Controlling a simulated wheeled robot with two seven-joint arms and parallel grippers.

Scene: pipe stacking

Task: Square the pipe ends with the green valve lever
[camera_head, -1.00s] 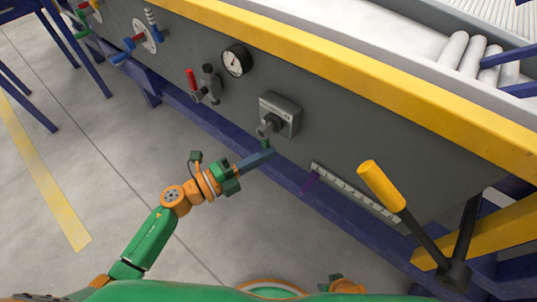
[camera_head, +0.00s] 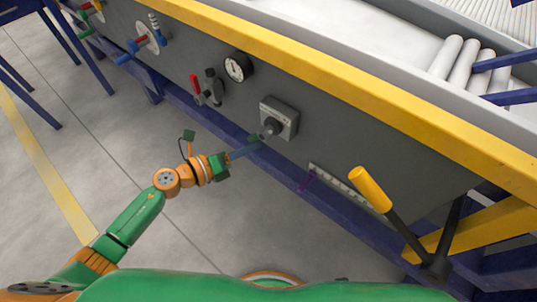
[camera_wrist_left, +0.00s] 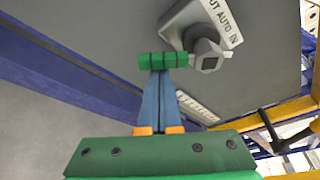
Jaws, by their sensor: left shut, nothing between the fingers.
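A grey selector box (camera_head: 281,117) with a grey knob (camera_head: 270,126) sits on the panel front. A short green grip (camera_head: 252,138) sticks out from the knob to the lower left. In the left wrist view, the green grip (camera_wrist_left: 163,60) has dark bands and meets the knob (camera_wrist_left: 207,55) at its right end. My left gripper (camera_head: 258,147) is shut and empty, its tips right at the green grip. In the left wrist view, its fingertips (camera_wrist_left: 162,76) overlap the grip's lower edge; firm contact cannot be told. My right gripper is out of view.
A gauge (camera_head: 238,66) and a red-handled valve (camera_head: 196,90) are left of the box. A yellow-handled lever (camera_head: 371,190) and a white scale strip (camera_head: 345,186) are to the right.

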